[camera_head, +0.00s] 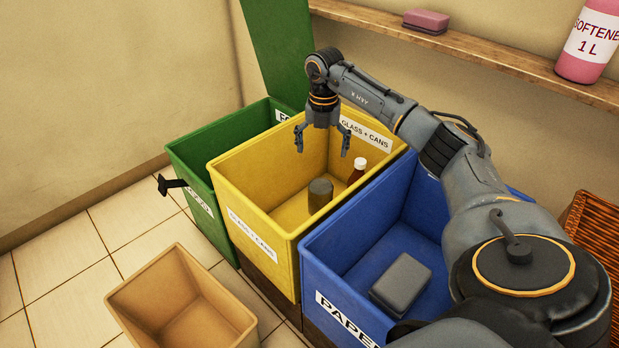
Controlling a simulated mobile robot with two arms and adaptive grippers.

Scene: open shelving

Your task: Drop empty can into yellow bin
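The yellow bin (262,235) stands in the middle of the row, labelled "GLASS + CANS". Inside it a grey can (320,194) stands upright on the bin floor. A dark bottle with a white cap (358,168) is also inside, near the right wall. My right gripper (322,150) hangs over the yellow bin, pointing down, with its fingers spread apart and nothing between them. The can is below the gripper and apart from it. My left gripper is not in view.
A green bin (203,220) with a raised lid stands left. A blue bin (340,262) on the right, labelled "PAPER", holds a grey block (401,284). An open tan box (150,290) is in front. A wooden shelf (490,52) holds a pink softener bottle (590,45) and pink soap (427,20).

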